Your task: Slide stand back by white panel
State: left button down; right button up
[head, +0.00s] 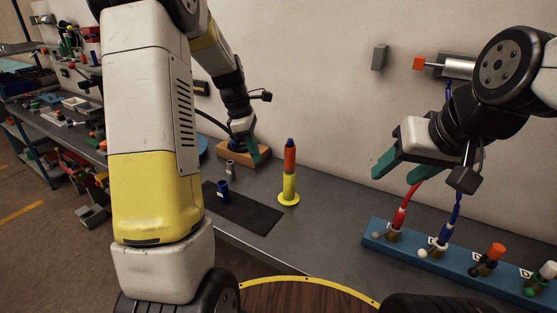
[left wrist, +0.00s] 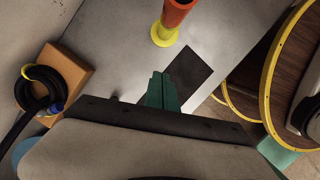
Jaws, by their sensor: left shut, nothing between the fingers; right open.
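A red-and-yellow stand (head: 290,172) with a round yellow base and a dark blue tip is upright on the grey bench near the pale wall panel (head: 310,80). It also shows in the left wrist view (left wrist: 170,22), its top cut off. My left gripper (head: 254,158) is shut and empty, left of the stand and apart from it, in front of the wooden block. Its green fingers (left wrist: 162,90) show together in the left wrist view. My right gripper (head: 422,168) is open and empty, above the blue rack at the right.
A wooden block (head: 230,150) with a coiled black hose (left wrist: 40,88) stands near the wall. A blue rack (head: 410,250) carries several hose fittings. Bench right of the stand is clear.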

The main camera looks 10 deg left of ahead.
pick_arm(q)
jog(key=x, duration=0.9)
jog(key=shift+s+d+f, duration=0.1)
jog(key=shift+d+f, duration=0.1)
jog(key=shift+f, duration=0.15)
jog(key=d, duration=0.2)
jog(key=shift+d+r, duration=0.2)
jog(key=shift+d, duration=0.05)
jog(key=shift+w+d, duration=0.2)
jog(key=shift+d, duration=0.4)
jog(key=d, duration=0.5)
jog(key=w+d, duration=0.1)
jog(key=d, duration=1)
jog(key=shift+w, duration=0.25)
jog(key=shift+a, duration=0.15)
